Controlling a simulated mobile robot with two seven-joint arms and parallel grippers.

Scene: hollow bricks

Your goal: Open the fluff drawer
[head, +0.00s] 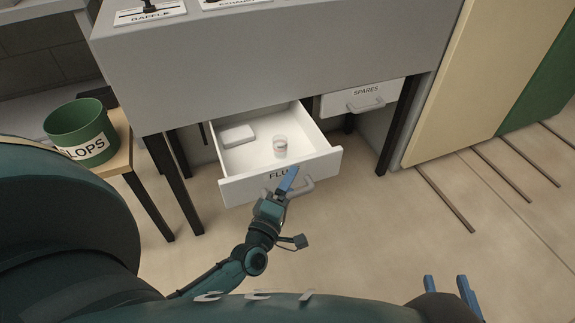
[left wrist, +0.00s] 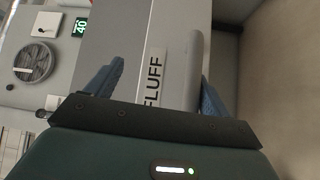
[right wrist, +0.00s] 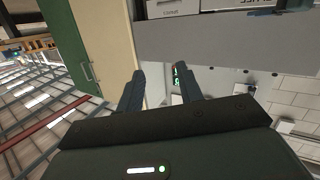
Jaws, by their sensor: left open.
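The fluff drawer (head: 235,188) is pulled well out from under the grey bench in the head view. Its front carries a FLUFF label, partly covered by my left gripper, and a grey handle (head: 306,187). A white block (head: 238,135) and a small clear cup (head: 280,146) are inside. My left gripper (head: 290,180) is open at the drawer front, beside the handle. In the left wrist view the handle (left wrist: 194,70) shows between its spread fingers; I cannot tell if they touch it. My right gripper (head: 449,286) is open and empty at the bottom right.
A closed SPARES drawer (head: 362,97) is to the right. A green SLOPS bucket (head: 79,131) stands on a small wooden table (head: 122,150) at the left. Dark bench legs (head: 175,180) flank the open drawer. The floor in front is clear, with dark strips at the right.

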